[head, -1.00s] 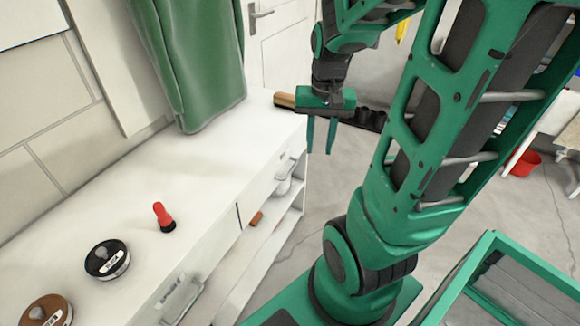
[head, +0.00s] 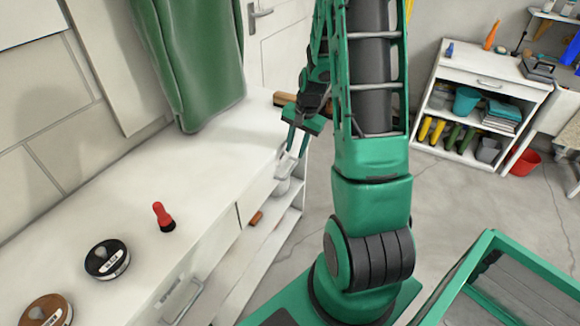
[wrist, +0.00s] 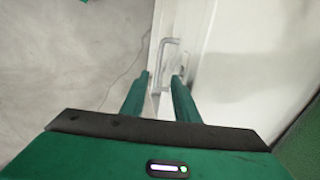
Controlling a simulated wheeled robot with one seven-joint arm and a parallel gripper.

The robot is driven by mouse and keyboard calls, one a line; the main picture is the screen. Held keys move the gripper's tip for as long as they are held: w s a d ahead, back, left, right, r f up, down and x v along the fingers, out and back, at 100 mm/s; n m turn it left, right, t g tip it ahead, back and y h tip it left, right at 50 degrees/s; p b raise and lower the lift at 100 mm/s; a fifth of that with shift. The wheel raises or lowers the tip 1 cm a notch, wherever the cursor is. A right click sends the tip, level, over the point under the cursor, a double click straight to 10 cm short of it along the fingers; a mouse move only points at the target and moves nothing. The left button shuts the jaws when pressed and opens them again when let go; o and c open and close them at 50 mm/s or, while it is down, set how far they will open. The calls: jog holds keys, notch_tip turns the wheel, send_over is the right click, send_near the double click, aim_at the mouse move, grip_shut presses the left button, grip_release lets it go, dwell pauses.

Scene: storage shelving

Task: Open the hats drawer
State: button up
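A white cabinet (head: 140,232) runs along the wall with two drawers in its front. The far drawer (head: 257,190) is shut, and its handle (wrist: 168,50) shows in the wrist view just ahead of my fingertips. The near drawer (head: 190,283) is also shut and has a metal handle (head: 186,300). I cannot read the drawer labels, so I cannot tell which is the hats drawer. My gripper (head: 294,150) is open and empty in front of the far drawer. In the wrist view its fingers (wrist: 161,80) point at the handle, which does not look gripped.
On the cabinet top stand a red-and-black brush (head: 163,217), a black tin (head: 107,260) and a brown tin (head: 46,312). A green garment (head: 190,65) hangs above. An open shelf below holds a brown item (head: 256,218).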

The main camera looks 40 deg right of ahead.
aim_at(290, 170)
jog(key=f, duration=0.3)
jog(key=w+f, duration=0.1)
jog(key=f, duration=0.5)
jog(key=shift+w+a+f, duration=0.1)
jog(key=shift+w+a, duration=0.15)
jog(key=shift+a, duration=0.1)
grip_shut()
